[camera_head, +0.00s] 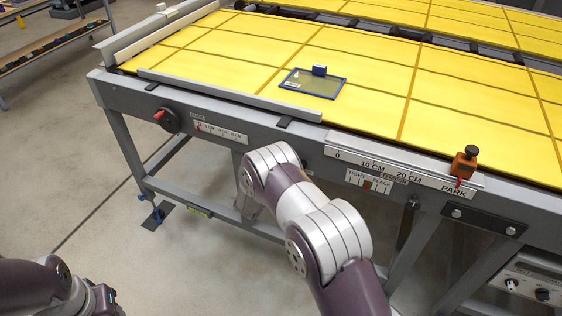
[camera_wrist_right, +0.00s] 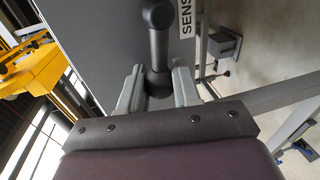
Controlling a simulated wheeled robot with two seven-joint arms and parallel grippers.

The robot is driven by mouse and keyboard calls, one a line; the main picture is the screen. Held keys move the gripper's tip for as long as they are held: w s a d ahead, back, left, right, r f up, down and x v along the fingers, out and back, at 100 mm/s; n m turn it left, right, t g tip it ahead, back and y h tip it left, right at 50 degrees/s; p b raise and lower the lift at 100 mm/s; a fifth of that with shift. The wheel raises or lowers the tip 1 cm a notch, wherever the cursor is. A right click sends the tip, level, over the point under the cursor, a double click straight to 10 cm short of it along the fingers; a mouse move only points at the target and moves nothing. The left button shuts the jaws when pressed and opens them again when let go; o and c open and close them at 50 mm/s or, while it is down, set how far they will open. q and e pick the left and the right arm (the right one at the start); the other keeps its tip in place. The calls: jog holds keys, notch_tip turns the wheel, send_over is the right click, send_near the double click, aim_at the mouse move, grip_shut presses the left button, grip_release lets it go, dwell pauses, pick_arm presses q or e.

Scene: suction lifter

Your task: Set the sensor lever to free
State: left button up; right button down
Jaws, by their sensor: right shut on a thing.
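The sensor lever (camera_wrist_right: 158,45) is a dark grey rod with a rounded end, seen in the right wrist view against a grey panel. A white label (camera_wrist_right: 187,14) beginning "SENS" is beside it, cut off by the picture edge. My right gripper (camera_wrist_right: 157,76) is shut on the lever, one grey finger on each side of its lower part. In the head view my right arm hides the lever and the right gripper, below the table's front rail. My left arm shows at the bottom left; its gripper is out of view. The lever's marked positions cannot be read.
The yellow belt table (camera_head: 440,65) carries a blue-framed plate (camera_head: 312,83). On its front rail are a red-handled rotary knob (camera_head: 167,118), a tension scale (camera_head: 372,181) and an orange slider (camera_head: 463,163) near PARK. The floor at left is mostly clear.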

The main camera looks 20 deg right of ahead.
jog(key=shift+f, duration=0.1)
jog(key=c, duration=1.1)
grip_release()
jog(key=v, duration=1.2)
jog(key=shift+s+a, duration=0.2)
jog(key=shift+s, duration=0.1)
